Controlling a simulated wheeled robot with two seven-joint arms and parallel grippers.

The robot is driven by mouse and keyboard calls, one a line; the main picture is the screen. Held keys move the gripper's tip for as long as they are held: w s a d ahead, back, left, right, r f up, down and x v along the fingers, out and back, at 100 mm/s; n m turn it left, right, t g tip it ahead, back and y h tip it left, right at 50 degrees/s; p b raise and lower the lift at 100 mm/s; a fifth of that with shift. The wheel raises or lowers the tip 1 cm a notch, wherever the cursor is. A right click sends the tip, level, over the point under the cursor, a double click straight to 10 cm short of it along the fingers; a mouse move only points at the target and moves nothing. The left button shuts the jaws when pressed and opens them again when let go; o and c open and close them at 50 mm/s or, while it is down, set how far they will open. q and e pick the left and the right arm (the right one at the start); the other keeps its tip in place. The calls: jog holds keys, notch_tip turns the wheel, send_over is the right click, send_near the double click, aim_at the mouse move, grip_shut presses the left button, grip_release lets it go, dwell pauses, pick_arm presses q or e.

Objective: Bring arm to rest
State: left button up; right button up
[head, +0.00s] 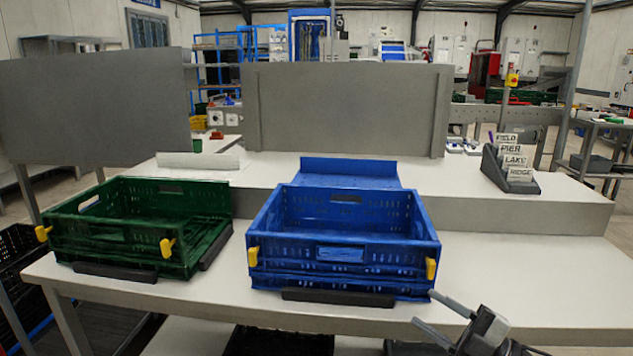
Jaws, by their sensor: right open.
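My right gripper (444,320) shows at the bottom right, in front of the table's front edge and to the right of the blue crate. Its two fingers are spread apart and nothing is between them. My left gripper is out of view. A blue crate (343,252) with yellow clips stands on the white table, just right of the middle. A green crate (115,247) with yellow clips stands to its left. Both crates look empty from here.
The white table (530,290) is clear to the right of the blue crate. A raised shelf (520,211) runs behind, with a dark card holder (512,178) at right. Grey panels (350,112) stand at the back. Dark stops (338,298) lie before the crates.

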jog(key=s+a+f+m+g+h, duration=0.1)
jog(key=s+a+f+m+h, duration=0.3)
jog(key=s+f+m+h, duration=0.3)
jog(key=s+a+f+m+g+h+p, duration=0.1)
jog(key=s+a+f+m+h, duration=0.3)
jog(key=s+m, duration=0.9)
notch_tip(320, 180, down, 5)
jog(key=s+h, duration=0.2)
jog(key=h, duration=0.1)
jog(key=shift+s+m, duration=0.15)
jog(key=shift+m, duration=0.25)
